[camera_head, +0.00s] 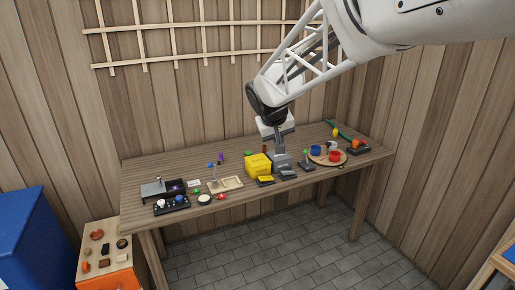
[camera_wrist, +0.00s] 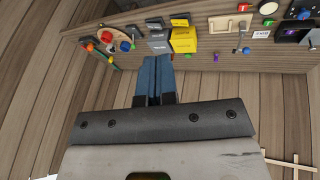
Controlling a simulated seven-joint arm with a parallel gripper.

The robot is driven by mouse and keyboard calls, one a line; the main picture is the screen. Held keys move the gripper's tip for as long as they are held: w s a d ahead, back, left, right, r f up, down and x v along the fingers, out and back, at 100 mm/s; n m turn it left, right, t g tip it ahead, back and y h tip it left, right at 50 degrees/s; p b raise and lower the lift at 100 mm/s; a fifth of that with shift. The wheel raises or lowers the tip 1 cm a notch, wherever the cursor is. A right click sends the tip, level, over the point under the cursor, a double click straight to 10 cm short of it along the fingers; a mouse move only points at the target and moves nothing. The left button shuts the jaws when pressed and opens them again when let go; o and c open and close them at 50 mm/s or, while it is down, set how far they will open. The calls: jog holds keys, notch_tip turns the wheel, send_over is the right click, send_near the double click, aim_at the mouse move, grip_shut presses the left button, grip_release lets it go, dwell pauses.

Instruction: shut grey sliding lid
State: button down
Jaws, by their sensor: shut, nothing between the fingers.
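A grey box (camera_head: 281,161) stands on the workbench, right of the middle. It also shows in the wrist view (camera_wrist: 158,42). A flat dark grey piece (camera_head: 287,175) lies at the box's front side; in the wrist view (camera_wrist: 155,22) it shows beyond the box. It may be the sliding lid, but the pictures are too small to be sure. My gripper (camera_head: 281,150) points down at the back of the grey box. In the wrist view its two blue fingers (camera_wrist: 156,58) are together and empty, with tips close to the box. I cannot tell whether they touch it.
A yellow box (camera_head: 257,165) stands just left of the grey box, with a flat yellow piece (camera_head: 265,181) in front. A small lever device (camera_head: 306,161) and a round wooden board (camera_head: 328,158) with cups are to the right. A beige tray (camera_head: 226,184) is further left.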

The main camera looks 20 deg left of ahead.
aim_at(156, 190)
jog(key=w+a+f+n+t+y, duration=0.15)
jog(key=a+f, duration=0.25)
jog(key=a, duration=1)
jog(key=s+a+f+n+h, duration=0.15)
jog(key=a+f, duration=0.25)
jog(key=a, duration=1.1)
jog(key=s+a+f+n+y, duration=0.1)
jog(key=s+a+f, duration=0.1)
jog(key=a, duration=0.6)
jog(key=s+a+f+n, duration=0.1)
jog(key=s+a+f, duration=0.2)
jog(key=a+f, duration=0.2)
jog(key=s+a+f+n+y, duration=0.1)
jog(key=s+a+f, duration=0.2)
jog(key=a, duration=0.8)
jog(key=shift+s+a+f+y, duration=0.15)
jog(key=shift+a+f+y, duration=0.2)
jog(key=shift+f, duration=0.2)
jog(key=shift+f, duration=0.1)
